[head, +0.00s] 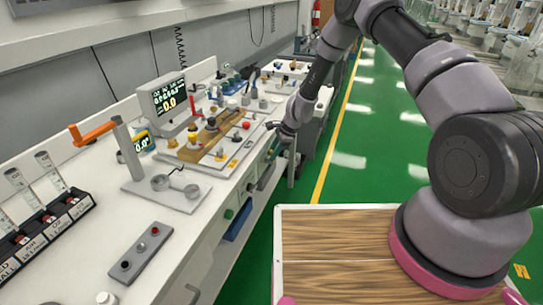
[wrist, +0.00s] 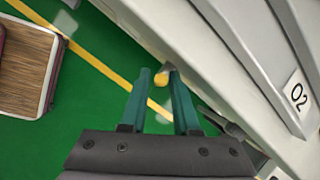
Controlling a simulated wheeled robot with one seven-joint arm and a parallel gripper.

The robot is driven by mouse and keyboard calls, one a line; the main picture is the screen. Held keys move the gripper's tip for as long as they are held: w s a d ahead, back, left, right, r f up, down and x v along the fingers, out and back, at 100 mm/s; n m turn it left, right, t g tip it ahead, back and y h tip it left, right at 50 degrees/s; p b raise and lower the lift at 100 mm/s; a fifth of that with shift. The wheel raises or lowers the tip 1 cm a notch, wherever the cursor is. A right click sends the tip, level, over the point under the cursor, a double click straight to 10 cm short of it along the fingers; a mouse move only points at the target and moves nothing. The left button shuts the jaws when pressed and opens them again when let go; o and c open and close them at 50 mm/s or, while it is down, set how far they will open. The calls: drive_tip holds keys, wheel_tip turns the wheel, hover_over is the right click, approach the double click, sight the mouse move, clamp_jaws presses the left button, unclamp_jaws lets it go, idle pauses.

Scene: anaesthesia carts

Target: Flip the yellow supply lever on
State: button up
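In the wrist view a small yellow piece (wrist: 161,77), which looks like the yellow lever's end, shows between the tips of my gripper's (wrist: 159,72) teal fingers. The fingers stand apart, with floor visible between them. I cannot tell how far beyond the tips the yellow piece is, and I see no clear contact. In the head view my gripper (head: 274,126) is at the front edge of the white bench, on its aisle side. The lever cannot be made out there, so its on or off position does not show.
A pale panel with an O2 label (wrist: 296,95) runs close along the right of the wrist view. The white bench (head: 150,218) carries a monitor (head: 167,99), an orange-handled stand (head: 92,131) and a grey button box (head: 141,252). The green floor (head: 352,160) is clear.

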drive_tip(key=shift+a+f, duration=0.25)
drive_tip(key=shift+f, duration=0.25)
clamp_jaws()
drive_tip(key=shift+w, duration=0.1)
idle(1.1)
